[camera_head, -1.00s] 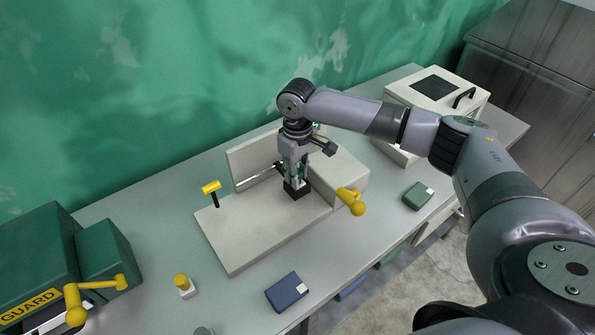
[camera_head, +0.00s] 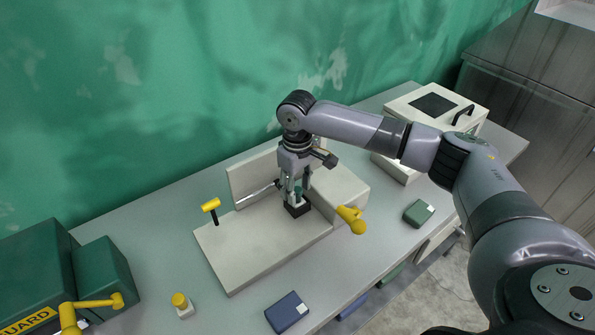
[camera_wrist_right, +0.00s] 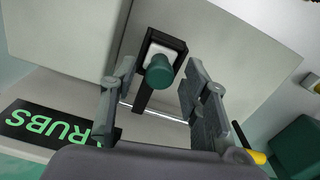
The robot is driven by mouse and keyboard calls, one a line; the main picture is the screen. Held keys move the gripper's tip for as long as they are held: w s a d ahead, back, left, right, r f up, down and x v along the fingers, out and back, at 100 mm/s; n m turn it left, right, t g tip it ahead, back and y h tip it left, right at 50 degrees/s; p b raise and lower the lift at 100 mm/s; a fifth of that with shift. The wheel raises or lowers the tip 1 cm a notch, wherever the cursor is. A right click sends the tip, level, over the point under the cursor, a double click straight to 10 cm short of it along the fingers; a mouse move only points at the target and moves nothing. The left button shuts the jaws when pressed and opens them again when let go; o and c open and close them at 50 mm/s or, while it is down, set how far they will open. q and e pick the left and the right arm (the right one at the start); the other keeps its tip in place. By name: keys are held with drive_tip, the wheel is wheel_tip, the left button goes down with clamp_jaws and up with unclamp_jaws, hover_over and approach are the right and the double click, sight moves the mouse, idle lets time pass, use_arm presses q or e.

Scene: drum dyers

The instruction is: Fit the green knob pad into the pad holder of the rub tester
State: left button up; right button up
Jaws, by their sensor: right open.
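The green knob pad (camera_wrist_right: 159,71) has a round green knob on a white base. In the right wrist view its white base lies inside the black frame of the pad holder (camera_wrist_right: 141,98); I cannot tell whether it is fully seated. In the head view the holder (camera_head: 299,209) sits on the arm of the pale rub tester (camera_head: 245,250). My right gripper (camera_head: 297,192) is open just above the holder, pointing down. Its two fingers stand apart on either side of the knob, with gaps visible in the wrist view. My left gripper is out of view.
A yellow T-handle (camera_head: 211,205) and a yellow-ended lever (camera_head: 352,219) stick up around the tester. A yellow-knobbed pad (camera_head: 181,304), a blue box (camera_head: 287,312) and a green box (camera_head: 419,213) lie on the table. A green guarded machine (camera_head: 102,266) stands at left, a white cabinet (camera_head: 400,105) at back right.

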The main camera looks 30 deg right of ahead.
sight(298, 190)
wheel_tip(298, 190, up, 11)
drive_tip(key=b, duration=0.2)
drive_tip(key=shift+f, duration=0.2)
idle(0.4)
